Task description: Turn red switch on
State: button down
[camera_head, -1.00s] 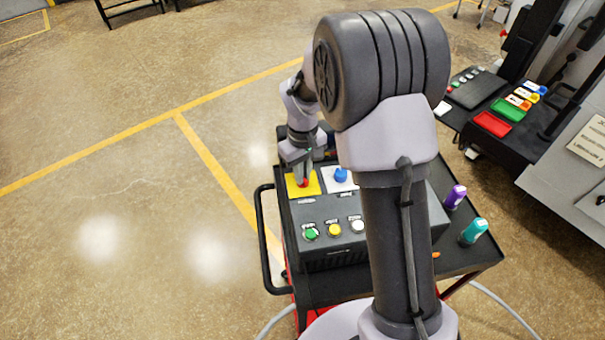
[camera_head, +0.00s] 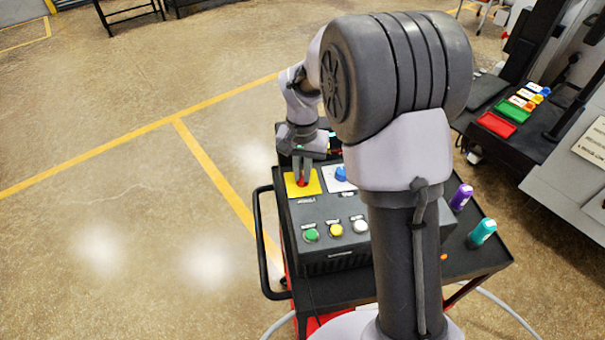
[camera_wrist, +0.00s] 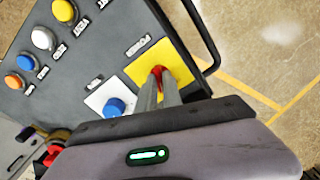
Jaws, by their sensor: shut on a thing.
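The red switch (camera_wrist: 157,70) sits on a yellow square plate (camera_wrist: 142,71) on the sloped top of a dark control box (camera_head: 322,215). In the head view the yellow plate (camera_head: 314,187) is at the box's far left corner, and a bit of the red switch (camera_head: 302,183) shows between the fingers. My gripper (camera_wrist: 160,82) points down at the plate and is shut on the red switch. The fingers hide most of the switch, so its exact angle is hard to tell.
Beside the yellow plate is a white plate with a blue knob (camera_wrist: 114,106). Green (camera_head: 311,235), yellow (camera_head: 335,230) and white (camera_head: 361,226) buttons line the box's front. Purple (camera_head: 461,198) and teal (camera_head: 482,233) bottles stand on the cart's right. A black handle (camera_head: 263,240) runs along its left.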

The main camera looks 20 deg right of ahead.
aim_at(302, 176)
jog(key=shift+m, duration=0.6)
jog(key=c, duration=1.5)
grip_release()
notch_tip(302, 176, up, 18)
jog(key=p, duration=0.2)
jog(key=shift+f+p, duration=0.25)
jog(key=shift+p, duration=0.15)
